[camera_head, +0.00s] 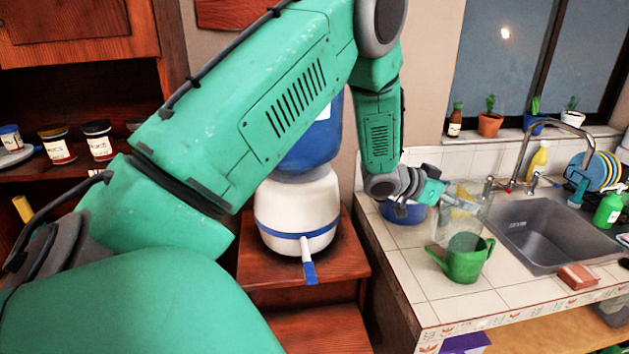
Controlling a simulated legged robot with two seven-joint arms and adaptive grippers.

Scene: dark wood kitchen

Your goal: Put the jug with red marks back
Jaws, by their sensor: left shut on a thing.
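My left arm crosses the view from the left, and its gripper (462,204) is over the tiled counter. It is shut on a see-through jug (480,221), which looks to be just above or on the counter; I cannot tell whether it touches. Red marks on the jug are too small to make out. My right gripper is not in view.
A blue bowl (402,212) sits behind the gripper. The sink (560,232) is to the right, with a tap (528,160). A white and blue water dispenser (297,205) stands on a wooden stand. A brick-coloured sponge (577,277) lies at the front. The counter's front left is clear.

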